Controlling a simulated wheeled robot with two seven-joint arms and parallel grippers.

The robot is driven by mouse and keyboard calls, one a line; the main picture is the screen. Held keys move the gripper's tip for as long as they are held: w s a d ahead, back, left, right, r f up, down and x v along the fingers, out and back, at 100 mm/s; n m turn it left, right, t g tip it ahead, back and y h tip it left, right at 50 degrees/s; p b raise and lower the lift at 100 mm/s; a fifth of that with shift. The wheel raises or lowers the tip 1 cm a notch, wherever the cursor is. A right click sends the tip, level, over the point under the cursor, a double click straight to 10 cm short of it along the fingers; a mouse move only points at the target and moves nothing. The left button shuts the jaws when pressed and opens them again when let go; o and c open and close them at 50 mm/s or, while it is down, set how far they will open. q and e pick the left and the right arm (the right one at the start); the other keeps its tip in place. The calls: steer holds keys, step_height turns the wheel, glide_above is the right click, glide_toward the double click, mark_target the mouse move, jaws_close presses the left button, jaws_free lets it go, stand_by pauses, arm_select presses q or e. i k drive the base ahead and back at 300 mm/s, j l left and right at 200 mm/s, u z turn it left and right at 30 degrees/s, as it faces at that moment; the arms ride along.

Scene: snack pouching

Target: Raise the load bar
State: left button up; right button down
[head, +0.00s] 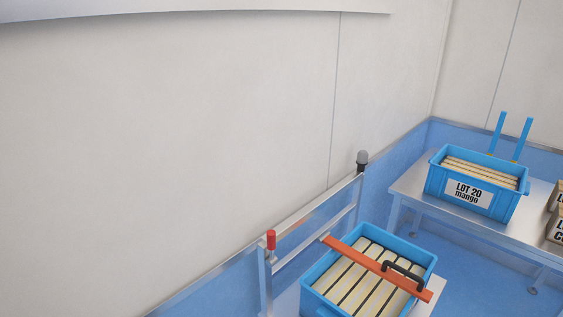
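The load bar (350,256) is an orange-red bar with a black handle (403,273) near its right end. It lies diagonally across a blue crate (313,267) in the lower middle of the head view. Several pale slabs (345,281) with dark gaps between them fill this crate. From this angle I cannot tell whether the bar rests on the crate rim or on the slabs. The crate's lower part is cut off by the picture edge. Neither of my grippers is in view.
At right, a steel table (408,192) holds a blue crate labelled LOT 20 mango (467,192) and partly cut-off boxes (556,228). Walls close off the back.

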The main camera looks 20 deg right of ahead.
mark_target(418, 290)
steer(key=z, duration=1.45)
